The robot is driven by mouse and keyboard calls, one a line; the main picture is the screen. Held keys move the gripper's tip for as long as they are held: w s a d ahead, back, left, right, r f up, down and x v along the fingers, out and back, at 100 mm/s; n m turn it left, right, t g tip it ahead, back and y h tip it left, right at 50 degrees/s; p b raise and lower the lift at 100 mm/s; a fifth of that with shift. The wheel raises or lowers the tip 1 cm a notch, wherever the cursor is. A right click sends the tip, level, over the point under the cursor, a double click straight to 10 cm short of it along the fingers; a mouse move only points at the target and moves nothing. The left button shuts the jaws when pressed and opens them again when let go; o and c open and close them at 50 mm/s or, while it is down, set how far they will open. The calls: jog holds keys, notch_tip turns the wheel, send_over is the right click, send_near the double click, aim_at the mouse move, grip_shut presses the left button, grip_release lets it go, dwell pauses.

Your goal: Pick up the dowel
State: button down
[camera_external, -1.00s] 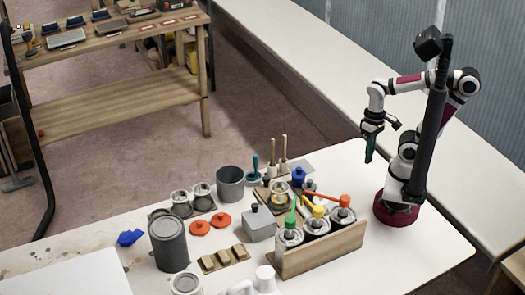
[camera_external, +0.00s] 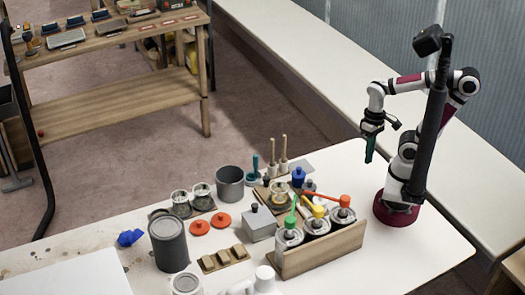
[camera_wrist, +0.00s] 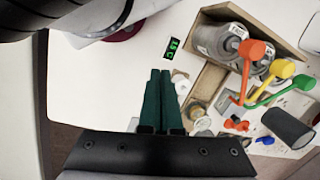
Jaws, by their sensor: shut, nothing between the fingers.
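My gripper (camera_external: 369,150) hangs in the air above the right part of the white table, pointing down, with its green fingers together and nothing between them. In the wrist view its fingers (camera_wrist: 160,85) lie side by side. I cannot pick out a loose dowel with certainty. Two slim upright wooden handles (camera_external: 284,148) stand at the back of the table, left of my gripper and apart from it. I cannot tell whether either is the dowel.
A wooden crate (camera_external: 325,250) holds several cans with green, yellow and orange tops. A grey can (camera_external: 168,243), a grey pot (camera_external: 230,184), orange lids (camera_external: 221,220) and a grey box (camera_external: 260,224) stand to the left. A small green display (camera_wrist: 172,48) lies near my fingers in the wrist view.

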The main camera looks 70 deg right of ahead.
jog(key=c, duration=0.7)
grip_release()
jog(key=shift+c, duration=0.2)
jog(key=w+d+r+n, duration=0.2)
jog(key=w+r+n, duration=0.3)
jog(key=w+n, duration=0.45)
jog(key=n+h, duration=0.2)
jog(key=n, duration=1.7)
send_over(272, 151)
jog(key=d, duration=0.1)
notch_tip(272, 151, down, 2)
jog(key=shift+m, duration=0.25)
notch_tip(272, 151, down, 16)
jog(key=shift+w+a+r, duration=0.1)
